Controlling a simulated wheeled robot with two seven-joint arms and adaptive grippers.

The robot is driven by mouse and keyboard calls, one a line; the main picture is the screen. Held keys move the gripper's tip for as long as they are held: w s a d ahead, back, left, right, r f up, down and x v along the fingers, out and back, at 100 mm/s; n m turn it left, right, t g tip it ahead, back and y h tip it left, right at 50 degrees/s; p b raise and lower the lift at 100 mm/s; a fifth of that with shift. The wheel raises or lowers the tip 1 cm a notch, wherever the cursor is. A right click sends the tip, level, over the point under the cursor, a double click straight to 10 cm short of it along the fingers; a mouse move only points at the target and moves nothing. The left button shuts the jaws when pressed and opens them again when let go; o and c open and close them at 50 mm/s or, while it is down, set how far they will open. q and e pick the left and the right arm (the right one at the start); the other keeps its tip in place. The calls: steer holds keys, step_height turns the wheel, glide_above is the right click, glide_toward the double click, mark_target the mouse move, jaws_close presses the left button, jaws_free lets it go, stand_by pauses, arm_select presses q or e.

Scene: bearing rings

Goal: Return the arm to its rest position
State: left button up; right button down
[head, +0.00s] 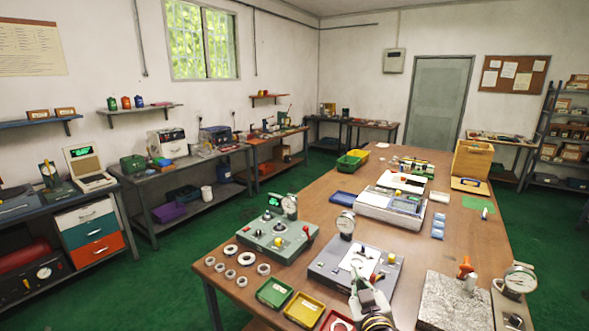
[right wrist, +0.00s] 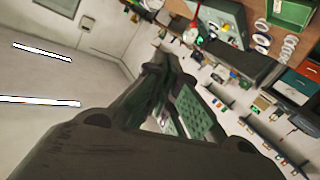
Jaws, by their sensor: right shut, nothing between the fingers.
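My right gripper (head: 362,284) is at the bottom of the head view, in front of the grey plate fixture (head: 325,263) and overlapping its near edge. It is shut and nothing shows between its fingers. In the right wrist view its dark fingers (right wrist: 158,72) point up the picture against a tilted view of the room. My left gripper is not in view. Several bearing rings (head: 247,259) lie on the wooden table at the left front, apart from the gripper.
Green (head: 274,292), yellow (head: 304,308) and red (head: 338,321) trays line the table's front edge. A grey-green fixture (head: 264,238) stands behind the rings. A granite block (head: 455,302) and a dial gauge (head: 518,281) stand at right. Bare tabletop (head: 455,240) lies farther back.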

steer(key=s+d+f+m+g, duration=0.1)
steer(key=s+d+f+g, duration=0.2)
steer(key=s+f+g, duration=0.55)
steer(key=s+d+f+m+g, duration=0.1)
steer(key=s+d+f+g, duration=0.25)
steer(key=s+f, duration=0.95)
steer(key=s+f+g+p, duration=0.1)
steer(key=s+f+p, duration=0.15)
steer(key=f, duration=1.15)
steer(key=s+f+g+p, duration=0.1)
steer(key=s+f, duration=0.2)
steer(key=f, duration=1.1)
steer(key=s+d+f+p, duration=0.1)
steer(key=s+f, duration=0.7)
steer(key=s, duration=0.3)
steer(key=s+d+f+g+p, duration=0.1)
steer(key=s+d+f, duration=0.1)
steer(key=s+f, duration=0.7)
steer(key=shift+s+d+n, duration=0.15)
steer(key=shift+s+n, duration=0.25)
steer(key=shift+s, duration=0.5)
